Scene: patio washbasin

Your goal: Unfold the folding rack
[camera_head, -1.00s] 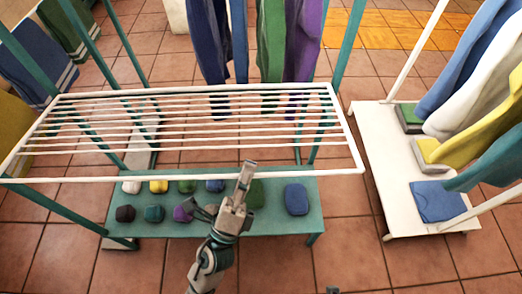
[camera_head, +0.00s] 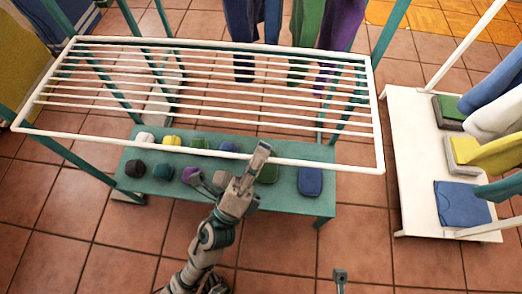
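The folding rack (camera_head: 230,152) is a white frame with several thin parallel bars, set in a teal stand (camera_head: 70,158). Its panel spreads out roughly flat above the stand's low shelf, its front edge toward me. My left gripper (camera_head: 231,168) is at the front bar, right of its middle. Its fingers are spread apart, and one finger overlaps the bar in the picture; I cannot tell if it touches. Nothing shows between the fingers. Only a tip of my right gripper (camera_head: 340,275) shows at the bottom edge, well apart from the rack.
The teal low shelf (camera_head: 290,205) holds several small coloured rolled items. A white rack base (camera_head: 415,200) with folded cloths (camera_head: 462,203) and hanging towels stands at the right. Dark blue, green and purple garments (camera_head: 300,35) hang behind. Tiled floor is clear in front.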

